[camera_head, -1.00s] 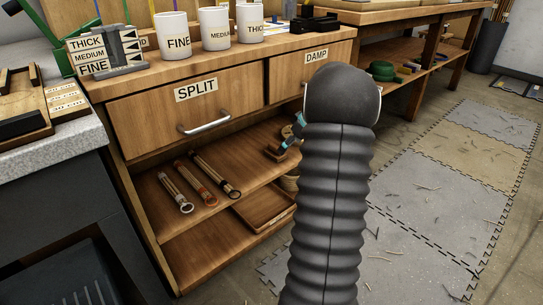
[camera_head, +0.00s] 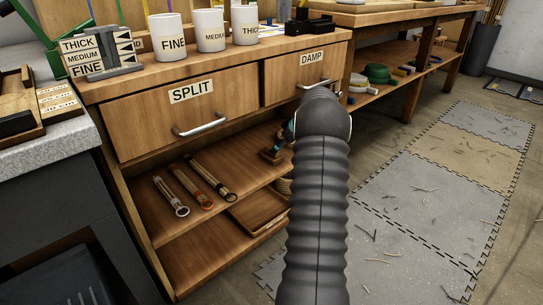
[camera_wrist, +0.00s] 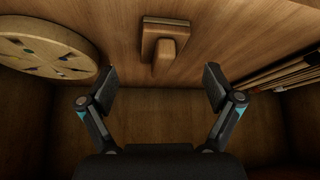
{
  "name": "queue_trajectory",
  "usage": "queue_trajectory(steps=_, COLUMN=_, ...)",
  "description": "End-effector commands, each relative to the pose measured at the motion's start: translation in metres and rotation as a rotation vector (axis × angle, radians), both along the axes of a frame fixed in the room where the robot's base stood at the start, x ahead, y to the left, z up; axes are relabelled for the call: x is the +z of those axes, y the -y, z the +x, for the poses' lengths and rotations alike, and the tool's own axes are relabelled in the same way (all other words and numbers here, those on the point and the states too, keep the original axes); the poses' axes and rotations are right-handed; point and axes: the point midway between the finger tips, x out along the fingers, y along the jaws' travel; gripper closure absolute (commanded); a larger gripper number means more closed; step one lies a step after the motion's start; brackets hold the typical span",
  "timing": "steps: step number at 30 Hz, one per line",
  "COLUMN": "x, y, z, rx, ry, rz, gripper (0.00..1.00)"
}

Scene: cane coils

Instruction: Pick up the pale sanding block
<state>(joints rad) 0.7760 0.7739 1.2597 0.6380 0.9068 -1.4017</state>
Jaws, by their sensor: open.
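In the wrist view, a wooden block with a raised, lighter grip (camera_wrist: 165,48) lies on a brown wooden board, beyond my fingertips and near the middle. It looks like the sanding block, though it is tan-brown in this dim light. My gripper (camera_wrist: 161,88) is open, its two fingers wide apart and nothing between them. The block is ahead of the gap and appears untouched.
In the wrist view, a round wooden disc (camera_wrist: 45,42) is at left and thin slats (camera_wrist: 282,72) are at right. In the head view, several handled tools (camera_head: 190,186) lie on the shelf, below the SPLIT drawer (camera_head: 180,107) and DAMP drawer (camera_head: 305,70).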

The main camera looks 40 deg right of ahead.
Motion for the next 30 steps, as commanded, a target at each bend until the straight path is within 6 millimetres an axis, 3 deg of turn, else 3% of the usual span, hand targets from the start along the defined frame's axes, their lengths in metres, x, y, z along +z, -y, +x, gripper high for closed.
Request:
queue_trajectory(steps=10, x=-0.001, y=-0.006, z=0.02, rx=0.002, ry=-0.001, rz=-0.001, gripper=0.09)
queue_trajectory(steps=18, x=-0.037, y=-0.012, z=0.039, rx=0.001, ry=-0.001, rz=0.001, gripper=0.09)
queue_trajectory(steps=27, x=-0.042, y=-0.013, z=0.043, rx=0.0, ry=0.0, rz=0.0, gripper=0.09)
queue_trajectory(steps=30, x=-0.042, y=-0.012, z=0.043, rx=0.0, ry=0.0, rz=0.0, gripper=0.32)
